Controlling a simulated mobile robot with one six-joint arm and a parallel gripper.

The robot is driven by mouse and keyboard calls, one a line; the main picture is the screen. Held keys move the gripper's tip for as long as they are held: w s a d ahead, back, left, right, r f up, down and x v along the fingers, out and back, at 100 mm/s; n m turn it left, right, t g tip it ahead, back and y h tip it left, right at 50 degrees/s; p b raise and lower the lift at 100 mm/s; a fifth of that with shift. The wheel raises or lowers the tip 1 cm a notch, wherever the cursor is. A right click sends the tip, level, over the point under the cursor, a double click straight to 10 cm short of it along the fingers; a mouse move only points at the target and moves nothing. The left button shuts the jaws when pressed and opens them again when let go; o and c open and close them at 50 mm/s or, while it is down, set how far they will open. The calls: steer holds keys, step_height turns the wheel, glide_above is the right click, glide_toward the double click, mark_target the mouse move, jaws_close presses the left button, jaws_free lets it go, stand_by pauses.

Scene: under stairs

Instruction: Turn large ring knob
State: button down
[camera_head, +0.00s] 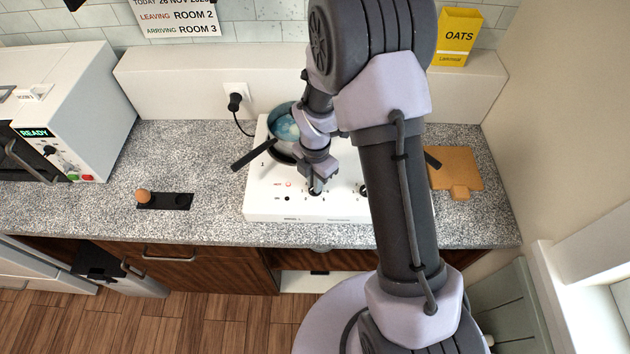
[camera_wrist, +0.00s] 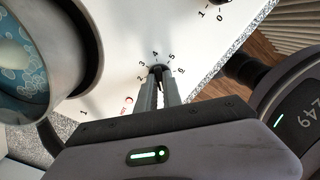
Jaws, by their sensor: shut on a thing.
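The ring knob (camera_wrist: 158,69) is a small black knob on the white hob's front panel, with printed numbers around it. In the wrist view, my gripper (camera_wrist: 160,73) has its two fingers closed on the knob from either side. The fingers hide most of the knob, and I cannot tell which number it points to. In the head view, my gripper (camera_head: 316,187) reaches down to the front of the white hob (camera_head: 262,206). A red "HOT" lamp (camera_head: 289,184) is left of the knob.
A pot (camera_head: 284,124) with bubbly blue contents stands on the hob, close to my wrist; its handle (camera_head: 252,155) points left. A second knob (camera_head: 364,190) is to the right. An egg (camera_head: 143,196), white appliance (camera_head: 75,100), oats box (camera_head: 457,38) and wooden board (camera_head: 455,168) are around.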

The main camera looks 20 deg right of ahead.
steer(key=c, duration=1.5)
jaws_free()
step_height(320, 180, up, 18)
steer(key=p, duration=0.3)
steer(key=shift+f, duration=0.25)
